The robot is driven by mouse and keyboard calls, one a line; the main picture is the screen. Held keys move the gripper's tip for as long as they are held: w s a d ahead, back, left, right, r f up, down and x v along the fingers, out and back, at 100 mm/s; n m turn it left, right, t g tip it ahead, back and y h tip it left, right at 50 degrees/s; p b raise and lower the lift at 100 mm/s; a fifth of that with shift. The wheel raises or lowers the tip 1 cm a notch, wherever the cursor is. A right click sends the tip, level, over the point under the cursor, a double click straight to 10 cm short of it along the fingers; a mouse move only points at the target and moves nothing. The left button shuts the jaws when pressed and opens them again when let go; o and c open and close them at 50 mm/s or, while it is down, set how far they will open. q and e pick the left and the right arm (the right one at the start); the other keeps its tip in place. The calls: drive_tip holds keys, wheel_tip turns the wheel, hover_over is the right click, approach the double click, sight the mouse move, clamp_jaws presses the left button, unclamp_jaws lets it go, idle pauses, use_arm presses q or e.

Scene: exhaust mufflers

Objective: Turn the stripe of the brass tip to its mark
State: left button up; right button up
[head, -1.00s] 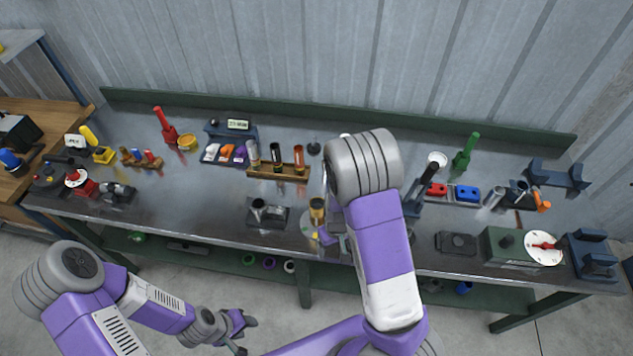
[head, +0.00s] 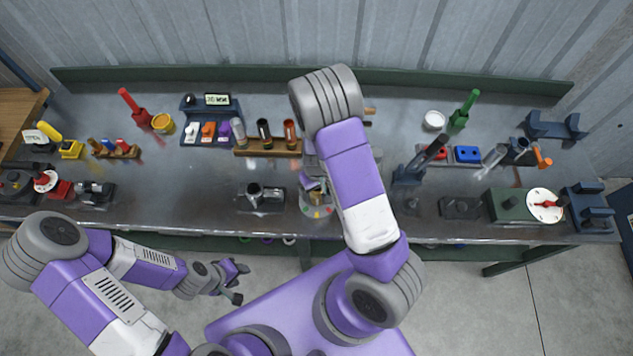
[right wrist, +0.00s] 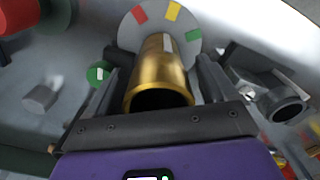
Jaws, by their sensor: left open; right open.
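The brass tip (right wrist: 158,78) is a gold hollow cylinder with its open end facing the right wrist camera. It stands at a pale round dial plate (right wrist: 127,36) with red, yellow and green marks on its rim. A pale stripe shows at the tip's far end, near the yellow mark (right wrist: 173,12). My right gripper (right wrist: 162,88) is open, with one finger on each side of the tip; I cannot tell whether they touch it. In the head view the dial plate (head: 318,212) is partly covered by my right arm. My left gripper (head: 234,283) is open and empty in front of the bench.
A dark block with a grey cylinder (head: 262,198) stands left of the dial. A wooden rack (head: 268,147) with several tubes is behind. A dark stand (head: 408,173) and a green box with a white dial (head: 517,205) are to the right.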

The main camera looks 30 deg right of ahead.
drive_tip(key=shift+f, duration=0.45)
drive_tip(key=shift+c, duration=0.3)
drive_tip(key=c, duration=1.1)
drive_tip(key=m+p, duration=0.1)
drive_tip(key=m, duration=0.4)
drive_tip(key=shift+s+r, duration=0.1)
drive_tip(key=m+p, duration=0.1)
drive_tip(key=m, duration=0.4)
drive_tip(key=shift+d, duration=0.15)
